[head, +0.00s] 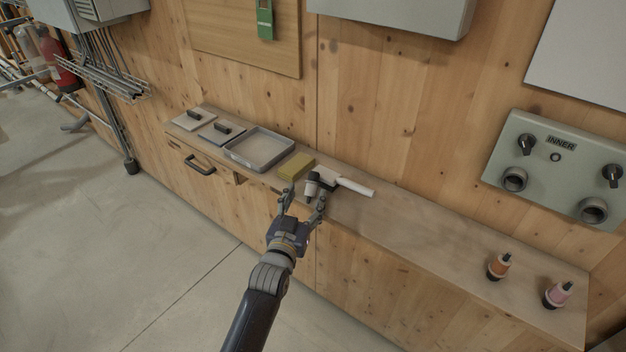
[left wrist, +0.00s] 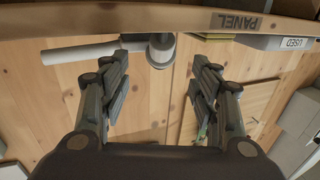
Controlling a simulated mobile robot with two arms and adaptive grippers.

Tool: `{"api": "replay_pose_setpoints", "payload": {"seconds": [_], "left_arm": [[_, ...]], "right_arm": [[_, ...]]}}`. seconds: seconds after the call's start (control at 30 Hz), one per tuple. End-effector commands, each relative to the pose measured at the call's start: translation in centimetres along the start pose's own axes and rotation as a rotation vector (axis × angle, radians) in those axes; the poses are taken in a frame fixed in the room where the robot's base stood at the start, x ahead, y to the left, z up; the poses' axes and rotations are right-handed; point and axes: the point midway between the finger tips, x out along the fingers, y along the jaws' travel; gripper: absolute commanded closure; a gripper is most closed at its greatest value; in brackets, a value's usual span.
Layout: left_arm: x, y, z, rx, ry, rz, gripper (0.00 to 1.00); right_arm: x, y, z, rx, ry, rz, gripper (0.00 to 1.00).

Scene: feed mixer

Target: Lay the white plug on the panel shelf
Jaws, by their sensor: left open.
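The white plug (head: 312,187), pale with a dark part, is at the front edge of the panel shelf (head: 420,235), beside a white rod. My left gripper (head: 304,198) is open, its fingers pointing at the shelf edge around the plug. In the left wrist view the plug (left wrist: 161,50) shows end-on between the open fingertips (left wrist: 160,60), with no clear grip on it. The shelf edge with its PANEL label (left wrist: 244,21) runs across the top of that view. Whether the plug rests on the shelf is hidden. My right gripper is not in view.
On the shelf are a white rod (head: 352,186), a yellow block (head: 296,167), a grey tray (head: 236,159), and an orange plug (head: 499,266) and pink plug (head: 558,294) at right. An INNER socket panel (head: 558,168) is on the wall. The shelf's middle right is clear.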

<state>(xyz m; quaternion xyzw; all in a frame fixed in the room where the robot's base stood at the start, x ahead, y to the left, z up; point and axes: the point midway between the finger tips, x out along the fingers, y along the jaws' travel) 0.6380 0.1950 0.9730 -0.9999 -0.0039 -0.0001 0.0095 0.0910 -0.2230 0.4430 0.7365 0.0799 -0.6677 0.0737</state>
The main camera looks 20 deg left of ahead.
Motion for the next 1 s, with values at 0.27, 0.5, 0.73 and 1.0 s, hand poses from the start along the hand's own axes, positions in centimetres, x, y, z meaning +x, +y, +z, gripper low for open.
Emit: {"api": "replay_pose_setpoints", "payload": {"seconds": [0.27,0.5,0.73,1.0], "left_arm": [[2.2,-0.1,-0.1,0.0,-0.001,0.0,0.43],[4.8,-0.1,0.3,0.0,-0.002,0.0,0.43],[5.5,-0.1,0.4,0.0,-0.002,0.0,0.43],[5.4,-0.1,0.4,0.0,-0.002,0.0,0.75]], "right_arm": [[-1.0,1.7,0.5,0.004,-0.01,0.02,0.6],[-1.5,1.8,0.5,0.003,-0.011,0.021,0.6],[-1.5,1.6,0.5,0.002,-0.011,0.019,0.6],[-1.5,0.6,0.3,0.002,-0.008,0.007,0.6]]}}
